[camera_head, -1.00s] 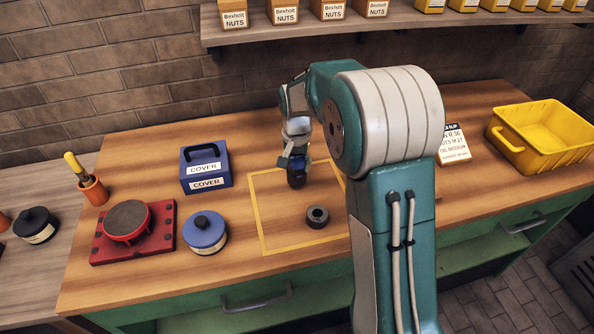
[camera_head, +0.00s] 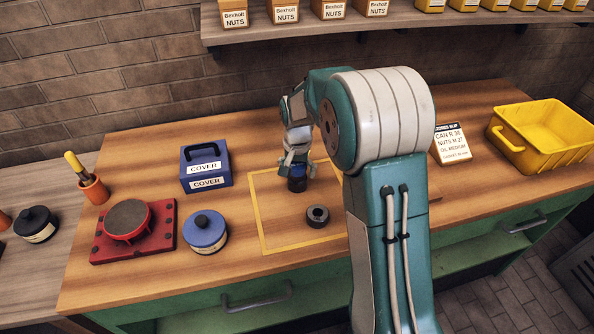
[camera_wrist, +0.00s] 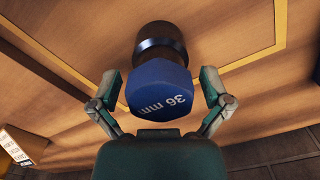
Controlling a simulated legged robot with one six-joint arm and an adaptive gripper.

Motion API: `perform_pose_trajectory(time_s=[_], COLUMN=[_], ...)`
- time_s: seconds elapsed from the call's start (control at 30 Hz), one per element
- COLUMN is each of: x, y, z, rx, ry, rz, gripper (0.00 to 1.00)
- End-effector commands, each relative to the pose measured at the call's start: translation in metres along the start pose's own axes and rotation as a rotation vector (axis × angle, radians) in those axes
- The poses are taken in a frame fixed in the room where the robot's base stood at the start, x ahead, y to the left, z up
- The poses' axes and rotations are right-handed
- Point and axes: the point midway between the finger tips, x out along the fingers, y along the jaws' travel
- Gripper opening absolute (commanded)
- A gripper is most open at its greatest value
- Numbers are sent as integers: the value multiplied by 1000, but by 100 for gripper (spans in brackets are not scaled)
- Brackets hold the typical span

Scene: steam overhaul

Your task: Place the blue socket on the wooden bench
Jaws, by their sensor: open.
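The blue socket (camera_head: 297,184) stands on the wooden bench (camera_head: 130,270), inside the yellow outlined square and towards its back. In the wrist view the socket (camera_wrist: 160,88) shows a blue six-sided end marked "36 mm" and a black body beyond it. My gripper (camera_head: 298,166) is at the socket's upper end. In the wrist view its fingers (camera_wrist: 161,85) are spread on either side of the blue end, with visible gaps. The exact contact between socket and bench is hard to see.
A dark ring-shaped nut (camera_head: 318,216) lies in the square near its front. To the left are a blue COVER box (camera_head: 206,168), a blue round lidded pot (camera_head: 206,232) and a red stand (camera_head: 130,222). A card (camera_head: 451,143) and yellow bin (camera_head: 542,138) are right.

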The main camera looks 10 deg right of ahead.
Motion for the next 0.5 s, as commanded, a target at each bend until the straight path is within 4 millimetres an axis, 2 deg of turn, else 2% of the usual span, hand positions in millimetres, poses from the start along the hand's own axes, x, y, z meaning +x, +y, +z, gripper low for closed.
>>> perform_pose_trajectory(time_s=[0.17,0.5], x=[-14,-83], y=[0,0], z=[-1,-1], rx=[0,0], ry=[4,4], rz=[-2,-2], gripper=[98,98])
